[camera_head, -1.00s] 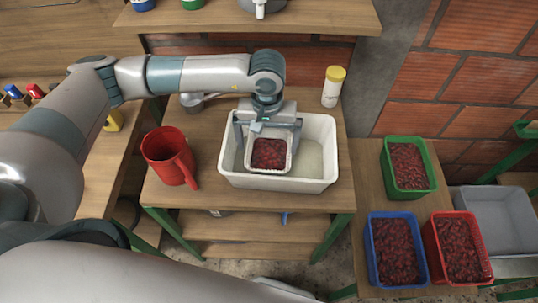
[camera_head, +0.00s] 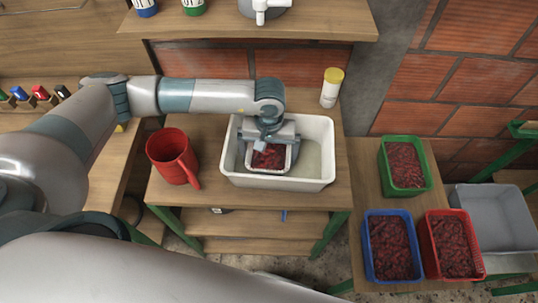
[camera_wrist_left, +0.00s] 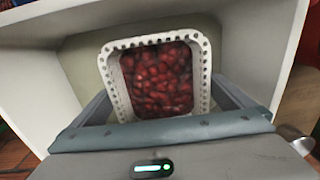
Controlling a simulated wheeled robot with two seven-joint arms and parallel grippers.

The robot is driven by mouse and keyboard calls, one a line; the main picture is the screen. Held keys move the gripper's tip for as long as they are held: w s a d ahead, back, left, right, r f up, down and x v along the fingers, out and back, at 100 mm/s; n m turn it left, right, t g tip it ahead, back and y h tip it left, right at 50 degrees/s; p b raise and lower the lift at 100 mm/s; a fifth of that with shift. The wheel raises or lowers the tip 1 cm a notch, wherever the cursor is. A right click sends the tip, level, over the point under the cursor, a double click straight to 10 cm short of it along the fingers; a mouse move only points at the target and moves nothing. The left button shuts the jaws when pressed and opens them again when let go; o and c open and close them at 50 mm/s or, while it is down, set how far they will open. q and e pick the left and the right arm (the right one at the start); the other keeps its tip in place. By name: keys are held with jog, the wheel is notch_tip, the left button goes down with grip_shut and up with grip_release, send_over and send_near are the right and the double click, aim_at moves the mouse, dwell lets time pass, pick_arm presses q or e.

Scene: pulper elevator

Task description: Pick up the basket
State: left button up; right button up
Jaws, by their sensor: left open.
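A small white basket (camera_head: 252,168) full of red berries stands inside a larger white tub (camera_head: 312,184) on the wooden table. It also shows in the left wrist view (camera_wrist_left: 204,80), with a perforated rim. My left gripper (camera_head: 268,150) is directly above the basket, reaching down into the tub. Its jaws are open, with the fingers to either side of the basket in the left wrist view; I cannot tell whether they touch it. The gripper hides part of the basket's far side in the head view. My right gripper is not in view.
A red pitcher (camera_head: 172,157) stands left of the tub and a yellow-capped bottle (camera_head: 331,88) behind it. Green (camera_head: 405,166), blue (camera_head: 391,247) and red (camera_head: 453,245) baskets of berries stand on the right table. A grey bin (camera_head: 495,220) is at far right.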

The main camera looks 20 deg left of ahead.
aim_at(269, 161)
pick_arm(q)
jog(key=c, duration=1.2)
jog(key=shift+r, duration=0.1)
jog(key=shift+w+r+b, duration=0.1)
jog(key=shift+r+b, duration=0.2)
jog(key=shift+r, duration=0.2)
notch_tip(269, 161, up, 9)
jog(key=b, duration=0.3)
